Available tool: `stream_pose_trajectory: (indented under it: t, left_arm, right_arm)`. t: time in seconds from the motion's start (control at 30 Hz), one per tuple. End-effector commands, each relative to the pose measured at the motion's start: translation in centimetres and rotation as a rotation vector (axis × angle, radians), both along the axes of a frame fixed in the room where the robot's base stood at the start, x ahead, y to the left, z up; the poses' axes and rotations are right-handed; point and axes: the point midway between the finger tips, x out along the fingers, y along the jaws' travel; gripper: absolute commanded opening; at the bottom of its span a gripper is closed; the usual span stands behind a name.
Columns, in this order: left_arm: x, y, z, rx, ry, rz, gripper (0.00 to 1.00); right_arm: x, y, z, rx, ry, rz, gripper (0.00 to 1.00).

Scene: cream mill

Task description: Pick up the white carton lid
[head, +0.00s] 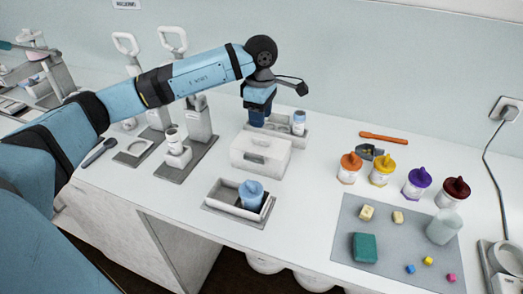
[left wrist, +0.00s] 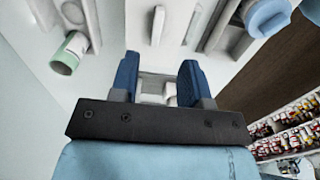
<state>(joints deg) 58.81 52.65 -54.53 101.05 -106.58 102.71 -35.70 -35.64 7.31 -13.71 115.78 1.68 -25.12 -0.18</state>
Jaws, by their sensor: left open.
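The white carton (head: 248,161) stands in the middle of the bench, with its white lid (head: 262,145) on top. A small raised grip shows on the lid. In the left wrist view the lid (left wrist: 143,22) appears at the top centre, beyond the fingertips. My left gripper (head: 258,118) points down just behind the carton in the head view. In the left wrist view its blue fingers (left wrist: 158,68) are apart, and I see no lid held between them. My right gripper is not in view.
A tray (head: 222,209) with a blue-capped jar (head: 251,194) stands in front of the carton. A small bottle (head: 298,122) stands in a holder behind it. Dispenser stands (head: 198,120) are close on the left. Several coloured-capped jars and a grey mat (head: 393,250) lie right.

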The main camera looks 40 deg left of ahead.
Motion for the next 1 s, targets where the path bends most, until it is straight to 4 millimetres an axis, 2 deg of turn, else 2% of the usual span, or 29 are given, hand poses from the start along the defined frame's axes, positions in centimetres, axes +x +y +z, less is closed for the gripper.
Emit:
stream_pose_trajectory:
  t: [0.1,0.37,0.63,0.73,0.9,0.93,1.0]
  left_arm:
    - [0.0,0.0,-1.7,0.000,0.002,-0.001,0.43]
    - [0.1,0.0,-3.2,-0.001,0.002,-0.001,0.43]
    - [0.3,0.2,-7.0,-0.001,0.002,-0.001,0.43]
    - [0.3,0.2,-7.7,-0.002,0.001,-0.001,0.43]
    - [0.3,0.2,-7.7,-0.002,0.000,-0.001,0.43]
    - [0.3,0.2,-7.7,-0.002,0.000,-0.001,0.38]
    - [0.3,0.2,-7.7,-0.002,0.000,-0.001,0.22]
  right_arm:
    - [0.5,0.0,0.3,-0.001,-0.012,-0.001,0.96]
    - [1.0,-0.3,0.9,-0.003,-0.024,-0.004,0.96]
    - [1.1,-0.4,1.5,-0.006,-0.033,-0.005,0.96]
    - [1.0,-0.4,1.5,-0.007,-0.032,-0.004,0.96]
    - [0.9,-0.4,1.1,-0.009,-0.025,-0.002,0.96]
    - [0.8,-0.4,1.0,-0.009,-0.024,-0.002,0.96]
    - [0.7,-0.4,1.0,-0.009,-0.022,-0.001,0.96]
